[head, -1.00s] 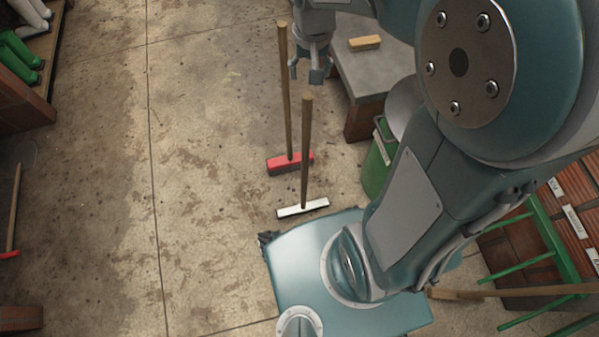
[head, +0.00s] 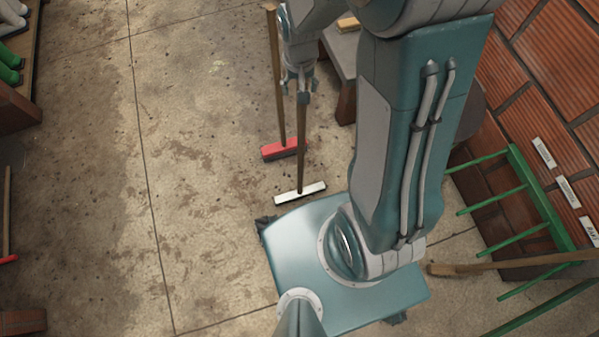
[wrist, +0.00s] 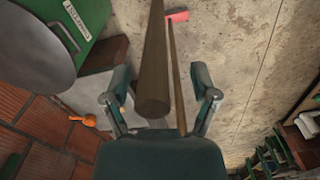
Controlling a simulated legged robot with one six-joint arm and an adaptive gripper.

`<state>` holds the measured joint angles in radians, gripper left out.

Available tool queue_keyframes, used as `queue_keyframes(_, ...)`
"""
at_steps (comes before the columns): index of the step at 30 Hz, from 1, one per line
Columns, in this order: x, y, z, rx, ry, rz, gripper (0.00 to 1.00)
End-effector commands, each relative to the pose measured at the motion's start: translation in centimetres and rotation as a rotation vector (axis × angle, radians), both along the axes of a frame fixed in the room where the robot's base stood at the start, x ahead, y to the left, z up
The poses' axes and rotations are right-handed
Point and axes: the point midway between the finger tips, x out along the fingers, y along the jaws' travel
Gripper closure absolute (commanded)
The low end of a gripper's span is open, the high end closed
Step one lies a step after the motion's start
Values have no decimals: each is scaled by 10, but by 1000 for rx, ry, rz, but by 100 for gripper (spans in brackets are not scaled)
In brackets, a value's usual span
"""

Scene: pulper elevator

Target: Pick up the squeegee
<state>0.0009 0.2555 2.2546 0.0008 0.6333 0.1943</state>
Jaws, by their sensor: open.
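The squeegee (head: 301,193) has a white head on the floor and a wooden handle standing upright, in the head view. In the wrist view its handle (wrist: 153,65) is large and close, with its end between the fingers. My gripper (head: 300,84) is open at the top end of the handle; in the wrist view its two fingers (wrist: 161,80) stand apart on either side of it. I see a gap between the handle and each finger. The squeegee's head is not visible in the wrist view.
A red broom (head: 284,149) stands upright just left of the squeegee, its handle close to my gripper. A grey-topped bench (head: 340,55) is behind on the right. A green rack (head: 545,195) is by the brick wall.

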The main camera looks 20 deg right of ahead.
Motion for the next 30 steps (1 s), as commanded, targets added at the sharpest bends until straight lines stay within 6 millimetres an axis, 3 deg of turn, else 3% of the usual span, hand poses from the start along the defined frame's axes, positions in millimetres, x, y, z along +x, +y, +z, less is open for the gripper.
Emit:
queue_keyframes(8,0,0,-4,0,-2,-1,23)
queue_keyframes(13,0,0,-4,0,-2,0,99)
queue_keyframes(25,0,0,-2,0,-2,-1,100)
queue_keyframes(30,1,0,12,0,-6,0,100)
